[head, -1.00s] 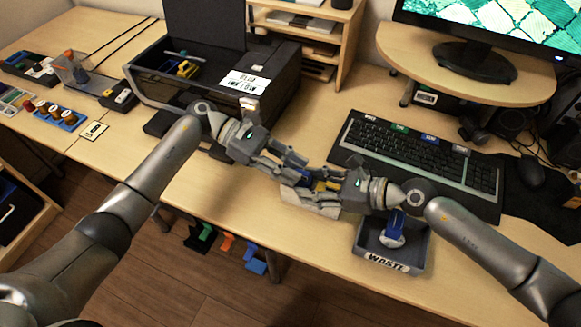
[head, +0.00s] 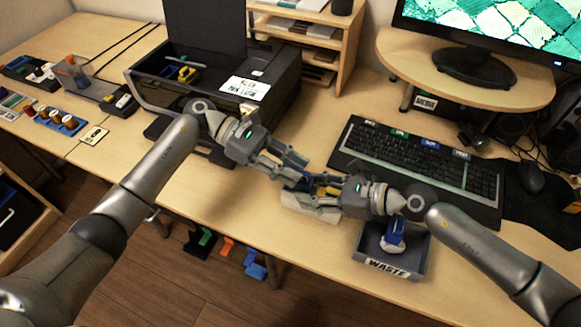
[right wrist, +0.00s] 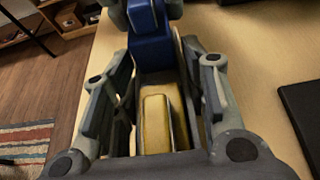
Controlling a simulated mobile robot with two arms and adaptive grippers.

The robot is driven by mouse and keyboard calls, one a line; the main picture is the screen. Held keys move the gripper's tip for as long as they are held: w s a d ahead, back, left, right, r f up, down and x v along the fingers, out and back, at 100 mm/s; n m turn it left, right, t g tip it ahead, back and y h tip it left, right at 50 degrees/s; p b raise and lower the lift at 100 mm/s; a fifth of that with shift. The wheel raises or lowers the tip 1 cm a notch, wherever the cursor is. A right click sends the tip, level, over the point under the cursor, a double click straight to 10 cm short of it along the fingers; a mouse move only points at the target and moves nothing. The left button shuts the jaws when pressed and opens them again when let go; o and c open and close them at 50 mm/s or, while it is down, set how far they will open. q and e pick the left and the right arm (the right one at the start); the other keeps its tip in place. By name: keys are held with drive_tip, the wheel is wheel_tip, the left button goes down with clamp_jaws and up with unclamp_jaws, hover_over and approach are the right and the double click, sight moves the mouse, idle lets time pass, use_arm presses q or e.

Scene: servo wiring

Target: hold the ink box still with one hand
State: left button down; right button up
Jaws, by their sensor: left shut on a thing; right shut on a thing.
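A small blue and yellow piece, which I take for the ink box, is between my two grippers above the desk's front part. Its blue part (right wrist: 152,48) shows at the top of the right wrist view and its yellow part (right wrist: 155,118) in the middle. My left gripper (head: 297,174) is shut on the blue end. My right gripper (head: 328,192) is shut around the yellow end. The fingers hide most of the piece in the head view. A pale block (head: 310,207) lies just below the grippers; I cannot tell whether they touch it.
A waste tray (head: 388,268) with a blue and white thing in it stands close to my right gripper. A keyboard (head: 420,160) lies behind, and a black printer (head: 285,75) stands back left. The desk's front edge is near. Bare desk shows left of the pale block.

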use_arm(q)
drive_tip(key=shift+r, duration=0.3)
drive_tip(key=shift+r, duration=1.85)
use_arm(e)
drive_tip(key=o, duration=1.1)
drive_tip(key=v, duration=1.2)
drive_tip(key=shift+r, duration=0.1)
drive_tip(key=shift+s, duration=0.1)
